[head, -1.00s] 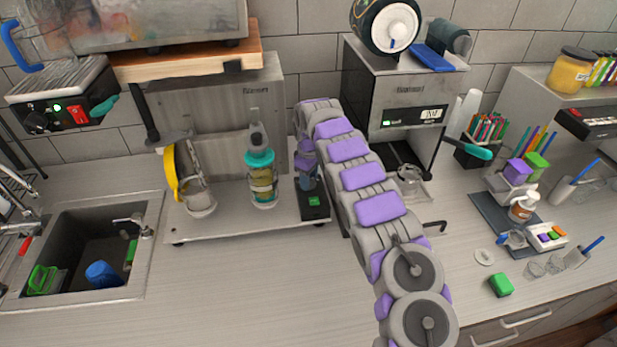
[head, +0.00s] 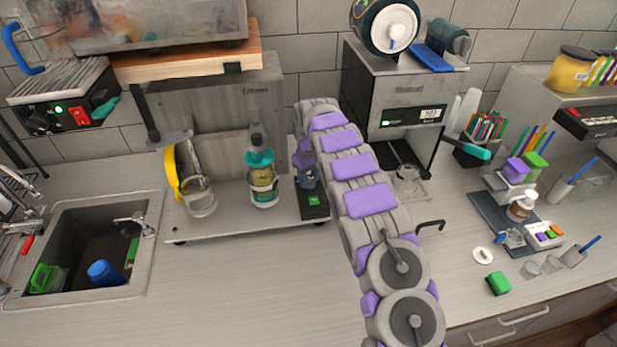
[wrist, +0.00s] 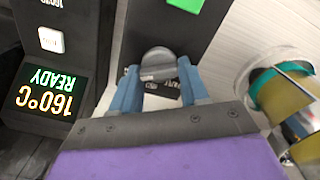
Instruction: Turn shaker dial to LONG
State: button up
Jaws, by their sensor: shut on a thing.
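The shaker (head: 235,223) is a grey platform machine at the back of the counter, with a dark control panel (head: 313,212) at its right front. My gripper (head: 306,178) is at this panel, just above a green button (head: 314,200). In the wrist view, the blue-grey fingers of my gripper (wrist: 160,85) are shut on a grey round dial (wrist: 157,60), one finger on each side. The green button also shows there (wrist: 187,4). Small lettering beside the dial is too small and covered to read, so the dial's setting cannot be told.
A teal-lidded bottle (head: 262,180) stands on the shaker platform, close left of my gripper. The cup sealer (head: 400,95) stands to the right; a 160°C READY display (wrist: 48,92) shows in the wrist view. A sink (head: 90,250) is at left. The front counter is clear.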

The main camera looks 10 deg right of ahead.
jog(key=o, duration=1.1)
jog(key=shift+c, duration=0.2)
notch_tip(320, 180, up, 17)
jog(key=p, duration=0.4)
jog(key=shift+r, duration=0.15)
jog(key=shift+r, duration=0.1)
